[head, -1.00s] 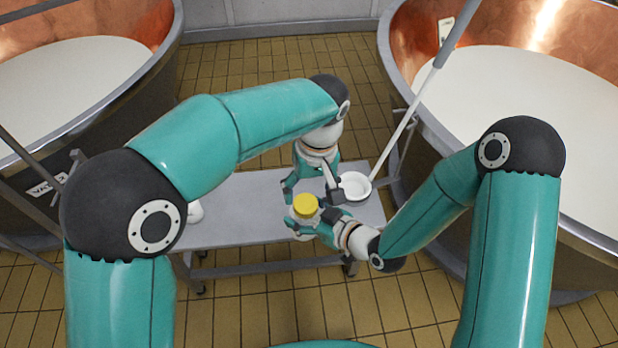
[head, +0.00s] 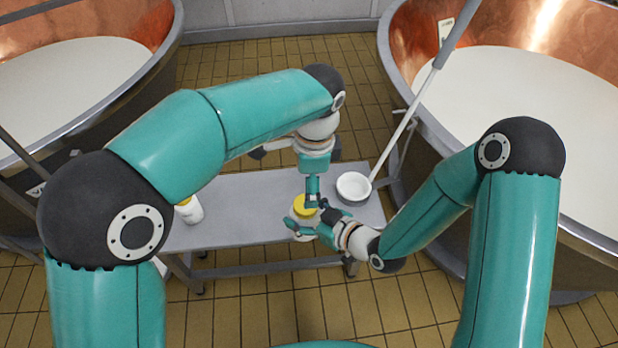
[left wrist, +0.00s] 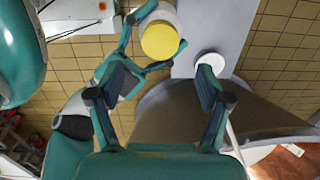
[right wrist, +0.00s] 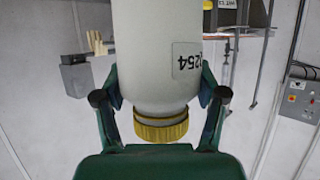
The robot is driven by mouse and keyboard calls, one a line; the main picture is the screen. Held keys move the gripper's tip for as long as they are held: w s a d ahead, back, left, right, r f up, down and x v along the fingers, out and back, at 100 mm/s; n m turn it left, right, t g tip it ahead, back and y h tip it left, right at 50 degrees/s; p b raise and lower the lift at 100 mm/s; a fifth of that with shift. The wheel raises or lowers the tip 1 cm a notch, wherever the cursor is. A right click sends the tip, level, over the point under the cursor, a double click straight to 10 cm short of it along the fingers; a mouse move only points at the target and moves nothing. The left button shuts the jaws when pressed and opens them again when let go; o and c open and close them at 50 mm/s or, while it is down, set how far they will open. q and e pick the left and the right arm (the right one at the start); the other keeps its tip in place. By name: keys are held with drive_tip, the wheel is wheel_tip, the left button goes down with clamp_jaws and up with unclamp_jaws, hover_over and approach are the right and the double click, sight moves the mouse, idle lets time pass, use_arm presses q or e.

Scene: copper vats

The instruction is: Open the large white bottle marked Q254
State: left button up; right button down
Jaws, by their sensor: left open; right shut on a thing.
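The white bottle (right wrist: 165,60) with its yellow cap (right wrist: 162,128) fills the middle of the right wrist view. Its label (right wrist: 186,62) shows "254", partly cut off by the curve. My right gripper (right wrist: 160,98) is shut on the bottle just below the cap. In the head view the yellow cap (head: 304,204) faces up and hides most of the bottle. My left gripper (head: 312,198) is open and points down close to the cap, partly overlapping it. In the left wrist view the cap (left wrist: 160,41) lies beyond the open, empty fingers (left wrist: 162,92), apart from them.
A grey table (head: 240,195) lies beneath the arms. A second white bottle (head: 189,211) with a yellow cap stands at its left end. Copper vats (head: 510,100) stand on both sides, with a long pole (head: 410,110) leaning on the right one.

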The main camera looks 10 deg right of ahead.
sight(304, 218)
use_arm(q)
drive_tip(key=shift+w+a+f, duration=0.1)
drive_tip(key=shift+a+f, duration=0.05)
drive_tip(key=shift+f, duration=1.7)
drive_tip(key=shift+w+a+f, duration=0.1)
drive_tip(key=shift+f, duration=1.75)
drive_tip(key=shift+c, duration=0.4)
drive_tip(key=c, duration=1.1)
drive_tip(key=shift+n, duration=1)
drive_tip(key=shift+c, duration=0.2)
drive_tip(key=shift+r, duration=0.25)
drive_tip(key=shift+r, duration=0.9)
